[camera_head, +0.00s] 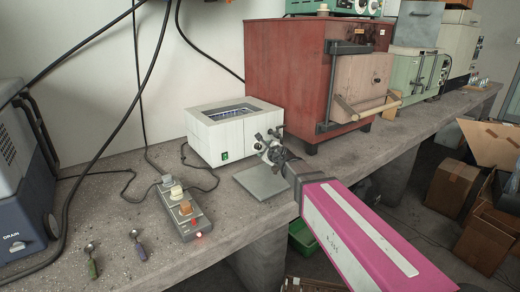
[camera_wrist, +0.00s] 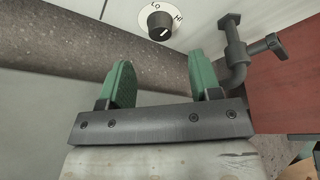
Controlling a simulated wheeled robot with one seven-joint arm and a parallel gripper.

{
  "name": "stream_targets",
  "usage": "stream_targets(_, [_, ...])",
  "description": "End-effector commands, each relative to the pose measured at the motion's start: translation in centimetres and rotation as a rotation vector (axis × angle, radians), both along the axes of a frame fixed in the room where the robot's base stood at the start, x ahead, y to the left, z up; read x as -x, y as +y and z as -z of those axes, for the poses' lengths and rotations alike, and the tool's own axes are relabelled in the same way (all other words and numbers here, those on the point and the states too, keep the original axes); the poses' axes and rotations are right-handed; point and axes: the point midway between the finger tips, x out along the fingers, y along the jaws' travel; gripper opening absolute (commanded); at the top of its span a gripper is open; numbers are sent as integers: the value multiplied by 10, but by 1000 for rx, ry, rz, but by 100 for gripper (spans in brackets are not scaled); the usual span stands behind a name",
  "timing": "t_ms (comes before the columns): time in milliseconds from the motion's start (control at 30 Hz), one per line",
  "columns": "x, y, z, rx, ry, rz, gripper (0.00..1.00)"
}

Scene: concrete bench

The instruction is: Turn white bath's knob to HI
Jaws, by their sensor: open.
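The white bath (camera_head: 215,140) stands on the bench against the wall, with a green switch on its front. Its knob does not show in the head view, where my gripper (camera_head: 262,141) is at the bath's right front. In the wrist view the black knob (camera_wrist: 158,25) sits on a white dial, LO at upper left and HI at upper right. A short white mark shows on the knob's lower right; its exact setting is hard to tell. My gripper (camera_wrist: 160,62) is open, green pads apart and empty, with the knob ahead of the fingertips, between their lines and apart from them.
A grey tap (camera_wrist: 236,55) sticks out right of the knob, close to the right finger. The red furnace (camera_head: 285,75) stands right of the bath. A grey plate (camera_head: 262,182) lies below my gripper.

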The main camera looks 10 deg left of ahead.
Motion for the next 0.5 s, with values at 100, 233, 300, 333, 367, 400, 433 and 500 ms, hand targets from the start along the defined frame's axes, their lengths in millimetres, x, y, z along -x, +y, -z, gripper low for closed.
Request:
stream_targets(100, [-21, 15, 7, -1, 1, 0, 58])
stream_targets(233, [-39, 28, 13, 0, 1, 0, 58])
stream_targets(300, [-46, 34, 16, 0, 1, 0, 58])
stream_targets(333, [-48, 36, 17, -1, 2, 0, 58])
stream_targets(367, [-51, 37, 18, -1, 2, 0, 58])
stream_targets(400, [-53, 39, 19, -1, 2, 0, 58])
stream_targets(433, [-54, 40, 19, -1, 2, 0, 58])
stream_targets(500, [-55, 41, 20, -2, 1, 1, 58])
